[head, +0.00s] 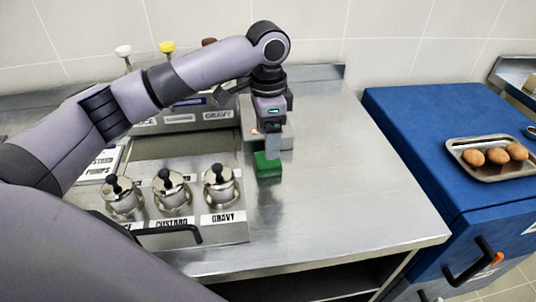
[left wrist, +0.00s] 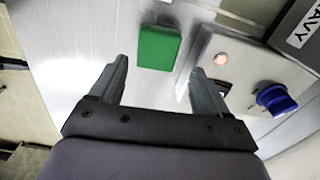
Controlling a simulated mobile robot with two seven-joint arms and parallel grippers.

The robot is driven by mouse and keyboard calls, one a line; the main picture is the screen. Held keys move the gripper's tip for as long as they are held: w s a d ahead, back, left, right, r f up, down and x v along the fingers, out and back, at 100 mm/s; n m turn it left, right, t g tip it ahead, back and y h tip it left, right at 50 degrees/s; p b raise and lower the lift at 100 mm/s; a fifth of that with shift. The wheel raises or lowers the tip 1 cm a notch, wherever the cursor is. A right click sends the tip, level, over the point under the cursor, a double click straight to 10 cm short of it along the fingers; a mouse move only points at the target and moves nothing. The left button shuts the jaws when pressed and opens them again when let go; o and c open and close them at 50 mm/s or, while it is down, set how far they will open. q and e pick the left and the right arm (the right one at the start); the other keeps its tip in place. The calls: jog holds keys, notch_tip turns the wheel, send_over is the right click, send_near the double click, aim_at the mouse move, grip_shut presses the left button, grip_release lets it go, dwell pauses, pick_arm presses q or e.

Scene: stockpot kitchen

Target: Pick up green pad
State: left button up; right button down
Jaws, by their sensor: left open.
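The green pad (head: 267,166) lies on the steel counter, just right of the pump unit in the head view. In the left wrist view the green pad (left wrist: 159,47) lies beyond the fingertips, between their lines and apart from both. My left gripper (head: 272,153) points down over the pad and hides part of it in the head view. In the left wrist view my left gripper (left wrist: 165,68) is open with nothing between its fingers. My right gripper is not in view.
A control box (left wrist: 245,75) with a red light and blue knob stands beside the pad. Several lidded metal pots (head: 220,185) stand left of it. The steel counter (head: 350,190) is bare to the right. A blue cabinet (head: 420,120) holds a tray (head: 470,145) of brown, egg-like items.

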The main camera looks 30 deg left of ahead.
aim_at(267, 163)
pick_arm(q)
jog(key=f, duration=0.6)
jog(key=shift+s+f, duration=0.25)
jog(key=c, duration=0.8)
